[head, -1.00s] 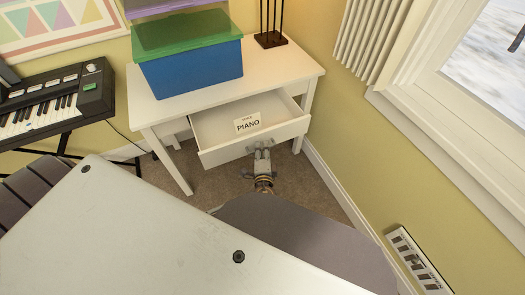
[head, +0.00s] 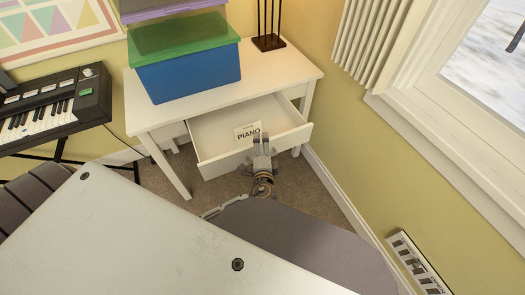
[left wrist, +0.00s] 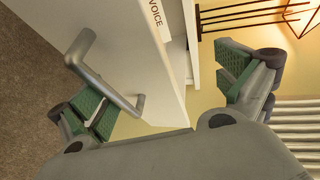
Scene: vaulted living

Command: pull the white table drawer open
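The white table (head: 290,72) stands in the corner, and its drawer (head: 215,160) is pulled well out. The right-hand finger is apart from the front. My right gripper is not in view.
A blue box with a green lid (head: 188,75) and a dark wire stand (head: 268,40) are on the table top. A keyboard (head: 55,110) stands left. A wall and window (head: 480,60) bound the right. Carpet (head: 300,185) is free below the drawer.

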